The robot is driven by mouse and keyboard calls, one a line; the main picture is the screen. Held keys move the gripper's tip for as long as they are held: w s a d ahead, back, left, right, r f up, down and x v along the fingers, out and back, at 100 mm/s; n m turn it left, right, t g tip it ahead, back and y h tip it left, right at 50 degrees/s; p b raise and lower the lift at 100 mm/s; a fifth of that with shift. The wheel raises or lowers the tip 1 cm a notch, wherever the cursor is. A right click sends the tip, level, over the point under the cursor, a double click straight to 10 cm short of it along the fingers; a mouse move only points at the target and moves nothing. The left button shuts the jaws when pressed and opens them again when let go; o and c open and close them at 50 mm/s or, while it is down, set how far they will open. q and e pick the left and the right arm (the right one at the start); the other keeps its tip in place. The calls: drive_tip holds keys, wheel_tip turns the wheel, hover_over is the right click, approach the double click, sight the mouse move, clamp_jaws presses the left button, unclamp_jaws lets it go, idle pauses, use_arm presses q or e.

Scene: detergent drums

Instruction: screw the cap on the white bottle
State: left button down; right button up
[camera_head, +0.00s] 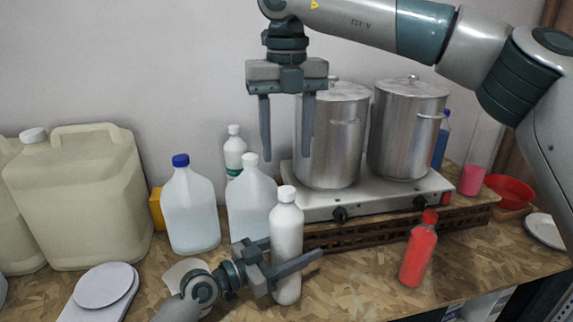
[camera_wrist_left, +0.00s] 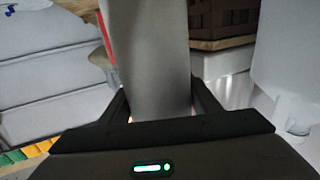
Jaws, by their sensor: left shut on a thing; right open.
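The white bottle (camera_head: 287,232) stands upright near the front of the counter, with a white cap (camera_head: 286,194) on its neck. From this view I cannot tell how tight the cap is. My left gripper (camera_head: 291,268) is shut around the bottle's lower body. In the left wrist view the bottle's body (camera_wrist_left: 150,60) rises between the two dark fingers; its top is out of that view. My right gripper (camera_head: 286,158) is open and empty, pointing down, with its fingertips above the white bottle's cap in the picture.
Two steel pots (camera_head: 333,135) stand on a stove (camera_head: 375,199) behind. Clear jugs (camera_head: 190,210) stand to the left, with large beige canisters (camera_head: 85,200) beyond. A red bottle (camera_head: 418,252) stands to the right, a scale (camera_head: 104,288) at front left. Counter between white and red bottles is free.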

drive_tip(key=shift+r, duration=1.75)
use_arm(q)
drive_tip(key=c, duration=0.6)
unclamp_jaws()
drive_tip(key=shift+o, duration=0.2)
drive_tip(key=shift+a, duration=0.1)
use_arm(e)
drive_tip(key=b, duration=0.8)
hover_over(287, 190)
wheel_tip(287, 190, down, 8)
drive_tip(key=shift+w+a+r, duration=0.1)
drive_tip(key=shift+r, duration=0.1)
use_arm(q)
drive_tip(key=v, duration=1.7)
drive_tip(key=shift+s, duration=0.2)
use_arm(e)
drive_tip(key=shift+f, duration=0.2)
use_arm(q)
drive_tip(key=shift+a+f, duration=0.1)
